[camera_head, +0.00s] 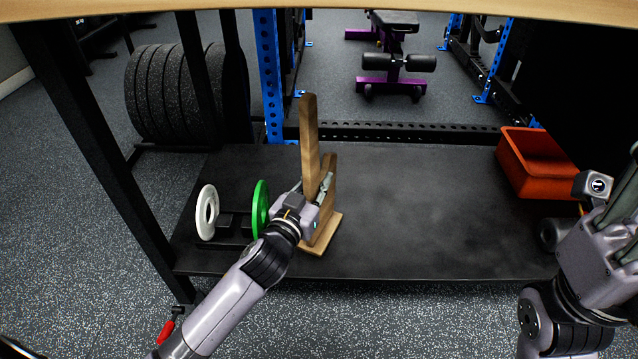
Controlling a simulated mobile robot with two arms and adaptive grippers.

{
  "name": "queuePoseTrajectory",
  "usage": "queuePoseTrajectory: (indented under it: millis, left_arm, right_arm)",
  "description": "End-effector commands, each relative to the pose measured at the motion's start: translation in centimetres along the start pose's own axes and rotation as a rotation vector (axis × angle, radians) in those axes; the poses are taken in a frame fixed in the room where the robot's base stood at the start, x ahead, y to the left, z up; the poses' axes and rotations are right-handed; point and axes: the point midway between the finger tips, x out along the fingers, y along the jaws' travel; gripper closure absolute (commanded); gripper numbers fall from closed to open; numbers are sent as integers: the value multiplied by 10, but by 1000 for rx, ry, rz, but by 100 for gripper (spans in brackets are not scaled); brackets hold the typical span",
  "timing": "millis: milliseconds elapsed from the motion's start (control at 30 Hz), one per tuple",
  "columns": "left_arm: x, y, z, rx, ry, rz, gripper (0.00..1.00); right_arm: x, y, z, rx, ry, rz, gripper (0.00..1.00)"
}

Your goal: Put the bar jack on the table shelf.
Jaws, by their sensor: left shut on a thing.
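The wooden bar jack (311,150) stands upright over the left-middle of the black table shelf (420,215). It has a tall post and a flat base (323,236) near the shelf surface; I cannot tell whether the base touches it. My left gripper (322,190) reaches in from the lower left and is shut on the bar jack's lower part, hiding some of it. My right gripper (622,205) is at the right edge, partly cut off, away from the bar jack; its fingers do not show clearly.
White (207,212) and green (260,208) small plates stand on the shelf left of the bar jack. An orange-red bin (545,165) sits at its right end. The wooden tabletop (400,10) is overhead; a black leg (95,150) is left. Middle-right shelf is clear.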

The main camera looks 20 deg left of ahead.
Motion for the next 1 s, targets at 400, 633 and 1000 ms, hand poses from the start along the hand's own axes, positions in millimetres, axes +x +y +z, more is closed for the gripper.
queuePoseTrajectory:
  millis: [400, 633, 1000]
  left_arm:
    - [0, 0, 1, 0, 0, 0, 74]
    - [0, 0, 1, 0, 0, 0, 65]
    - [-11, 0, -1, -2, -2, 1, 65]
  right_arm:
    - [1, 0, 0, 0, 2, -1, 60]
    - [1, 0, 0, 0, 2, -1, 60]
    - [5, 0, -1, 1, 6, 1, 60]
